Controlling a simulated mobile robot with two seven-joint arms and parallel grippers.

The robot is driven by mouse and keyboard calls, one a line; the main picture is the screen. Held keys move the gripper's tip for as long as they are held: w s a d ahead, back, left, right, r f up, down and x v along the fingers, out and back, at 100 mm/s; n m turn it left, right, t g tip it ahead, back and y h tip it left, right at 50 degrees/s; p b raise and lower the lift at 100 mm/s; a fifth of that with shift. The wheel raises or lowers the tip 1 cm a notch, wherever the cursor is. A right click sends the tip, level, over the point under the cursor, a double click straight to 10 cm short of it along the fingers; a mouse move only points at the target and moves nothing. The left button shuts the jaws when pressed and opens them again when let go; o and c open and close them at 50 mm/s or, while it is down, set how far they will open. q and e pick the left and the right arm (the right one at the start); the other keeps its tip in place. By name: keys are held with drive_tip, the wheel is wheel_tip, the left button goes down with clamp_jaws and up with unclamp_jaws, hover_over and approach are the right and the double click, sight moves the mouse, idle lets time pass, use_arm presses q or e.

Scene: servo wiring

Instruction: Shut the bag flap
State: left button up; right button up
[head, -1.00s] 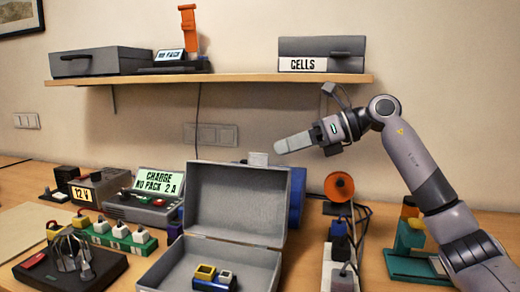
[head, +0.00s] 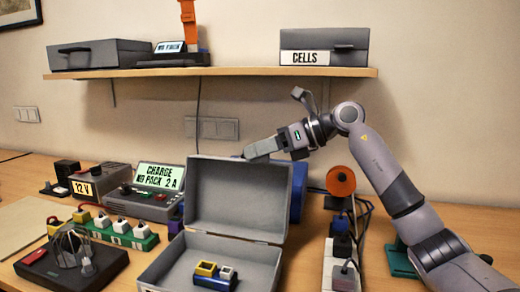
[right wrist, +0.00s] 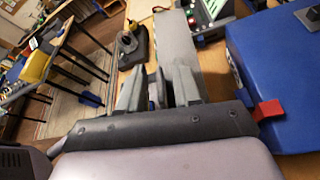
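The bag is a grey case (head: 150,277) standing open on the table in the head view. Its flap, the lid (head: 238,200), stands upright at the back. My right gripper (head: 258,149) is just above the flap's top edge, towards its right end; I cannot tell whether it touches. Its fingers look close together with nothing visible held. In the right wrist view the fingers (right wrist: 158,88) point along a grey strip (right wrist: 180,48), which looks like the flap's edge. My left gripper is not in view.
A blue box (head: 298,195) stands behind the flap; it also fills the right of the right wrist view (right wrist: 280,75). A blue and yellow block (head: 214,278) sits inside the case. A power strip (head: 340,262) with cables lies to the right, a charger (head: 155,184) to the left.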

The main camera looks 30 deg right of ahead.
clamp_jaws()
idle(1.3)
